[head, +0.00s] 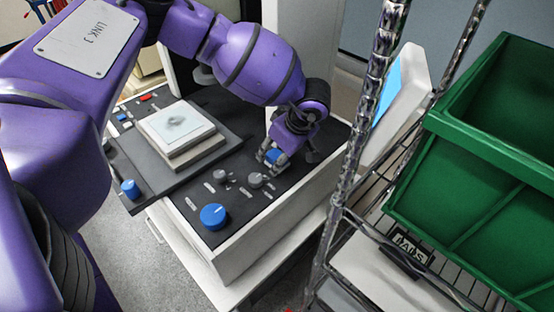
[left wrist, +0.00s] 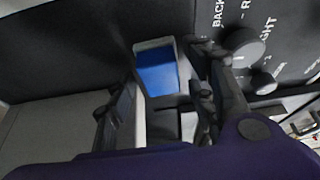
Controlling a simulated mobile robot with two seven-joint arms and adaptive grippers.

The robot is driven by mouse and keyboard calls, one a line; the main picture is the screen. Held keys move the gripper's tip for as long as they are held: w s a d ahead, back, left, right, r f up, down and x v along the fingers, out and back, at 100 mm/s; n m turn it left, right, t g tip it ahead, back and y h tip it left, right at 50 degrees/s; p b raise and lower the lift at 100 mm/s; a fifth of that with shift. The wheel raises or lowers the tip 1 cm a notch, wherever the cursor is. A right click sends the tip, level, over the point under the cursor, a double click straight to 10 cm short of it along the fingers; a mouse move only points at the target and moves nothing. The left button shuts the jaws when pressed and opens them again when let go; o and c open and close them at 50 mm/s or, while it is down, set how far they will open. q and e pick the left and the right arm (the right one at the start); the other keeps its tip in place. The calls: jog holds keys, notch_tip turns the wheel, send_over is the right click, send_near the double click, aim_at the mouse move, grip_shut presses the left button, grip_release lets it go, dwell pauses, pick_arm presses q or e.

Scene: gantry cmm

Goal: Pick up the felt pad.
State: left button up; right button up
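I cannot pick out a felt pad for sure. A pale square piece with a greyish smudge (head: 177,126) lies on a stacked block on the dark plate of the machine. A green bin (head: 488,150) stands on the wire rack at the right, and its floor is hidden. A label below it (head: 408,248) seems to read "PADS". My left gripper (head: 272,158) is low over the far right of the control panel, by a blue rectangular switch (left wrist: 157,72). In the left wrist view its fingers (left wrist: 165,112) are apart, with the switch beyond them. My right gripper is not in view.
A chrome rack post (head: 357,130) stands between the panel and the bin. A tilted screen (head: 391,85) is behind the post.

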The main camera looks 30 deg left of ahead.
aim_at(274, 152)
pick_arm(q)
jog(key=c, duration=0.9)
jog(key=shift+w+r, duration=0.1)
jog(key=shift+r, duration=0.3)
notch_tip(274, 152, up, 2)
jog(key=shift+r, duration=0.2)
jog(key=s+a+r, duration=0.3)
jog(key=a+r, duration=0.6)
jog(key=a, duration=0.4)
jog(key=shift+s+a+r, duration=0.25)
jog(key=shift+a+r, duration=0.05)
jog(key=shift+r, duration=0.1)
